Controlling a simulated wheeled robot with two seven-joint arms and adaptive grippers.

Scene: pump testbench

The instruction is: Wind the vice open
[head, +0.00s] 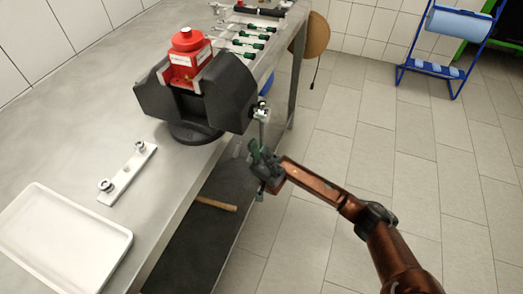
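The dark grey vice (238,92) stands on a round base at the bench's right edge. A red pump part (190,62) with a white label sits upright between its jaws. The vice's spindle end and metal handle bar (262,114) stick out on the right, past the bench edge, with the bar running downward. My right gripper (262,164) is at the lower part of the bar, with a green piece beside its fingers. The fingers overlap the bar, and I cannot tell whether they are closed on it. My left gripper is not in view.
On the steel bench (95,130) lie a white tray (65,245) and a white plate with metal fittings (128,175). Several green-handled tools (250,43) lie behind the vice. A wooden-handled tool (215,203) lies on the lower shelf. The floor at right is clear up to a blue rack (430,68).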

